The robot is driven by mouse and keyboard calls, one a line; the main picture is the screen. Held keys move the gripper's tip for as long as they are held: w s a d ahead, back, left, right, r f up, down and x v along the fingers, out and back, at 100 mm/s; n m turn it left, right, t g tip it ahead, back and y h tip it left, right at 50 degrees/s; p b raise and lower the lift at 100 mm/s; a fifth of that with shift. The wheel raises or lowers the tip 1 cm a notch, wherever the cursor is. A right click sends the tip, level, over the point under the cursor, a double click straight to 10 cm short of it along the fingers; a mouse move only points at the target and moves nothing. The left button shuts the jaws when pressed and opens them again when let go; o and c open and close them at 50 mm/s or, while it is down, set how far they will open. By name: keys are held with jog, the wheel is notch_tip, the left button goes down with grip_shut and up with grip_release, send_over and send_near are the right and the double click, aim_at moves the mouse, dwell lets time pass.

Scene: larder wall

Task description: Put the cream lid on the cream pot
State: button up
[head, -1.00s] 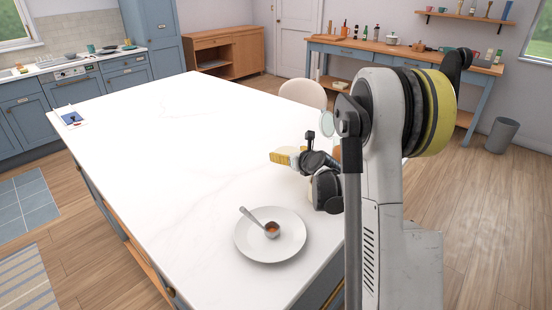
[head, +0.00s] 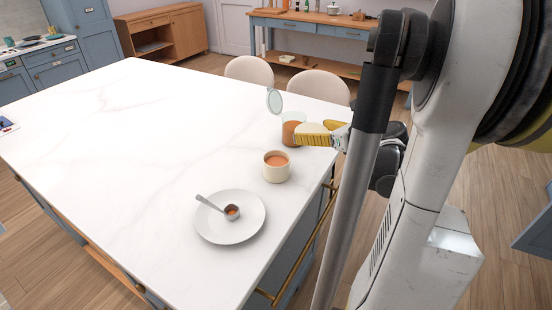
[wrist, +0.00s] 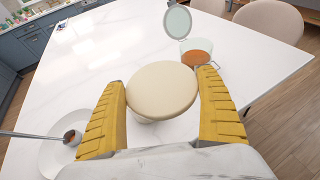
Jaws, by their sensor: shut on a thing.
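The cream pot (head: 276,174) stands upright and open on the white worktop, with orange-brown contents showing. My gripper (head: 305,134), with yellow ribbed fingers, is above the worktop, behind and to the right of the pot in the head view. In the wrist view the round cream lid (wrist: 162,90) lies between the two fingers, which are shut on it. A cream piece shows just below the lid there (wrist: 146,121), probably the pot, otherwise hidden by the lid. In the head view I cannot clearly make out the lid.
A glass jar (head: 290,128) with orange contents and a raised hinged lid (head: 274,101) stands close to my gripper. A white plate (head: 232,228) with a small ladle (head: 231,211) is nearer the front. Two chairs (head: 320,85) stand behind the worktop.

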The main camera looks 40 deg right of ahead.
jog(key=shift+s+a+r, duration=0.15)
jog(key=shift+s+a, duration=0.05)
jog(key=shift+s, duration=0.35)
jog(key=shift+w+a+f+b, duration=1)
jog(key=shift+w+f+b, duration=0.2)
jog(key=shift+w+f, duration=0.5)
jog(key=shift+w+a+f+b, duration=0.95)
jog(key=shift+w+f+b, duration=0.25)
jog(key=shift+w+f, duration=0.5)
jog(key=shift+w+a+f+b, duration=1)
jog(key=shift+w+f+b, duration=0.3)
jog(key=shift+f, duration=0.65)
jog(key=shift+w, duration=0.1)
jog(key=shift+f+b, duration=0.35)
jog(key=shift+f, duration=0.15)
jog(key=o, duration=1.1)
jog(key=shift+r, duration=0.1)
